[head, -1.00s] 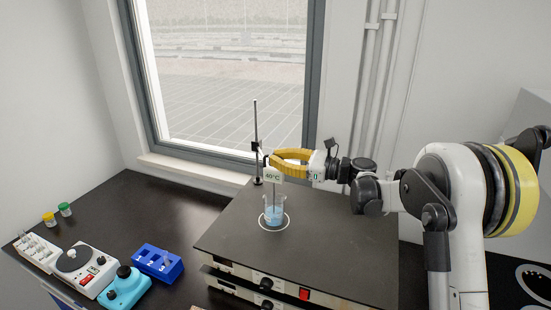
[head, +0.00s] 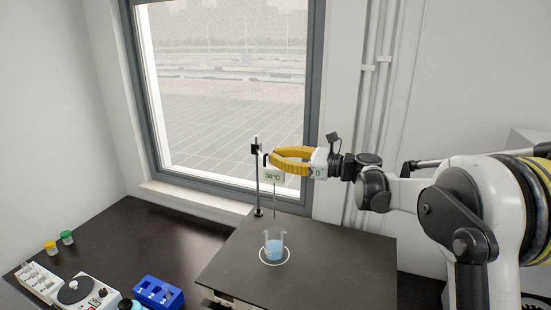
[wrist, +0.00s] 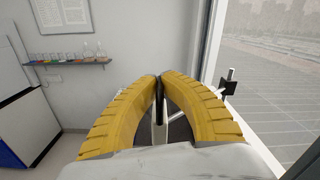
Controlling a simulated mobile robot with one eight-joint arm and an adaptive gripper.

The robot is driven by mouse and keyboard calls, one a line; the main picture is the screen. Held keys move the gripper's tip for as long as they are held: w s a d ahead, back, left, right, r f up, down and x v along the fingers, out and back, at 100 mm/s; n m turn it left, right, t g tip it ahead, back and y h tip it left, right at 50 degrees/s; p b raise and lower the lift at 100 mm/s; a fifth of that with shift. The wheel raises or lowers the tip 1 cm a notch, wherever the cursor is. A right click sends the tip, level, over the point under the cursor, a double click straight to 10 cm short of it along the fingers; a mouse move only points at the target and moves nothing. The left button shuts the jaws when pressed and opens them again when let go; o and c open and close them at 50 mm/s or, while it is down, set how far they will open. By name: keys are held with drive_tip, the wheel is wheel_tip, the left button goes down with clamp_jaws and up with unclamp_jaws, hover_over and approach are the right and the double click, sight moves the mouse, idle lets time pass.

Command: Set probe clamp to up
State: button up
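The probe clamp (head: 256,148) is a small dark block near the top of a thin upright rod (head: 257,185) at the back of the hotplate. My yellow-fingered gripper (head: 270,157) is shut on the clamp's dark end piece; the fingers hide much of it. In the wrist view the fingertips (wrist: 159,80) pinch a dark piece, with the clamp block (wrist: 228,82) and rod to the right.
The beaker stands in a white ring on the dark hotplate (head: 330,262). A blue rack (head: 158,291), a white device (head: 85,292) and yellow- and green-capped vials (head: 58,242) sit at the left of the bench. A window is behind the rod.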

drive_tip(key=o, duration=0.5)
drive_tip(key=shift+d+r, duration=0.1)
drive_tip(key=shift+r, duration=0.25)
drive_tip(key=shift+f, duration=0.1)
drive_tip(key=v, duration=1.2)
drive_tip(key=shift+s, duration=0.1)
